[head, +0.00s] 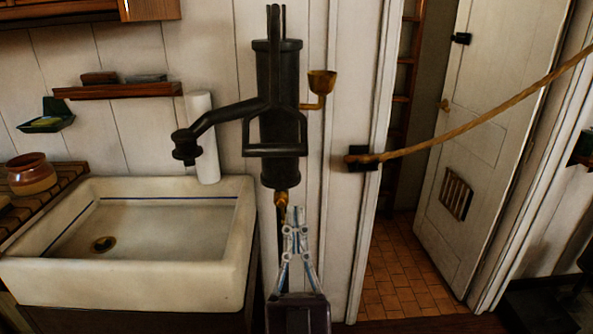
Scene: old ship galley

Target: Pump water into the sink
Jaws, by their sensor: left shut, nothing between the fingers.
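A black hand pump (279,90) is fixed upright on the white plank wall. Its curved spout (186,148) reaches left, over the back right part of the white sink (200,285). A black bar frame crosses the front of the pump's lower half, and a thin rod stands out of its top. A small brass cup (321,82) is on its right side, and a brass fitting (281,197) is below. My left gripper (295,213) points up just below the pump, shut and empty, in front of the pipe. I see no water in the sink. My right gripper is out of view.
A brown clay pot (31,174) stands on the wooden counter left of the sink. A white paper roll (202,138) is behind the spout. A rope (480,117) crosses the doorway on the right, before a white door (487,130). A small shelf (118,91) hangs above the sink.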

